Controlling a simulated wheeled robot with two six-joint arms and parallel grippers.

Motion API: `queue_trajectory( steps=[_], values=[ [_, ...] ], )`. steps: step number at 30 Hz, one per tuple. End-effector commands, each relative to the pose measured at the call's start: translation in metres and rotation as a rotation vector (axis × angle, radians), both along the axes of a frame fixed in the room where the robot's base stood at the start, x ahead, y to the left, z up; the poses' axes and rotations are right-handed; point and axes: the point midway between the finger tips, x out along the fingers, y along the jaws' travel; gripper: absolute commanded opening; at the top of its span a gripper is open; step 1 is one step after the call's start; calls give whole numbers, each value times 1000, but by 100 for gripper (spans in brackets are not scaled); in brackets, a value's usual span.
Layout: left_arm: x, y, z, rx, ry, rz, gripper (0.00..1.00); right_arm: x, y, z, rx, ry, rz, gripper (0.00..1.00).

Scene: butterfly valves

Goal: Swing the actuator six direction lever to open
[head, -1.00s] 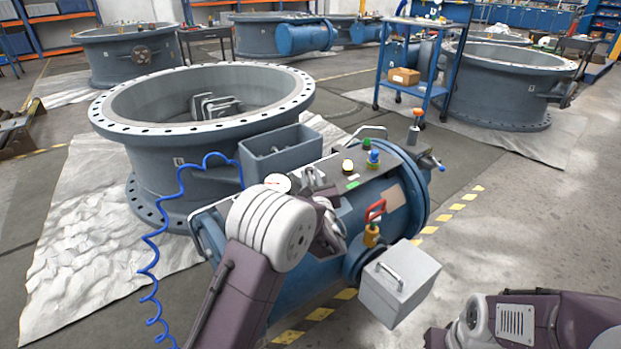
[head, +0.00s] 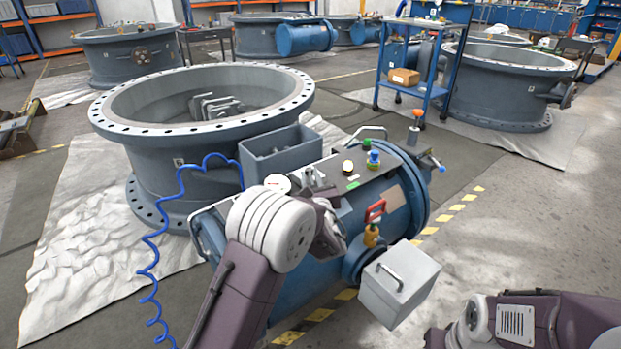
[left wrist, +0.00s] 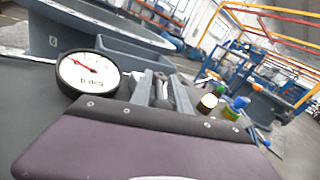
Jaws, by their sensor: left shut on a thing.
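The blue actuator cylinder (head: 290,290) lies beside the large grey valve body. Its dark top panel (head: 338,170) carries a white dial gauge (head: 278,183), also large in the left wrist view (left wrist: 88,74), and several coloured knobs. My left gripper (head: 314,180) is over the panel, just right of the gauge. Its grey fingers show in the left wrist view (left wrist: 152,90), shut on what seems to be the direction lever, which is mostly hidden by the fingers and my wrist. My right arm shows at the bottom right; its gripper is out of view.
A grey open box (head: 282,153) stands behind the gauge. A red-handled yellow valve (head: 372,230) and a grey box with a handle (head: 400,284) are on the near side. A blue coiled hose (head: 150,270) hangs at left. Open floor lies to the right.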

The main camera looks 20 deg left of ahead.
Motion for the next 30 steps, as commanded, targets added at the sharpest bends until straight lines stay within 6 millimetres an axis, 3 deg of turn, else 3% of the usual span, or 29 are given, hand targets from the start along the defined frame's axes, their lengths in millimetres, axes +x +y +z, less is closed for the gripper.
queue_trajectory(
  steps=[19,30],
  values=[
    [0,-2,-1,-1,4,9,0,0,0,2,0,0,0,33],
    [4,-11,1,0,5,201,0,0,0,24,0,0,0,33]
  ],
)
